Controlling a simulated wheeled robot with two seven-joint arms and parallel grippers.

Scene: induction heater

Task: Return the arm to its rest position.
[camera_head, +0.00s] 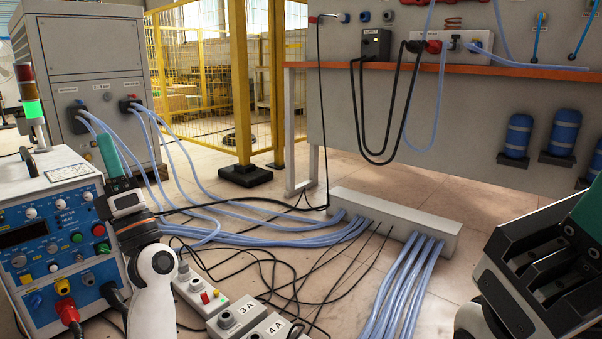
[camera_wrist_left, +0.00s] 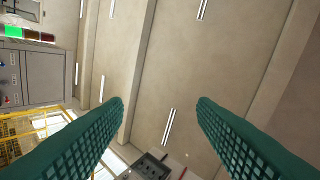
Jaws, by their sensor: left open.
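My left gripper (camera_head: 108,150) points upward at the left of the head view, beside the blue control panel. In the left wrist view its two green ribbed fingers (camera_wrist_left: 160,108) stand wide apart with nothing between them, and the ceiling fills the gap. My left arm's white link shows below it in the head view. My right gripper (camera_head: 590,215) is at the lower right edge, partly cut off. One green finger and the black body show, but the space between its fingers is hidden.
The blue-fronted control unit (camera_head: 62,245) with a lit signal tower (camera_head: 32,108) stands close beside my left arm. Button boxes (camera_head: 200,290), cables and a grey cable block (camera_head: 400,220) lie on the floor. A workbench (camera_head: 440,68) and yellow fence (camera_head: 240,90) stand behind.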

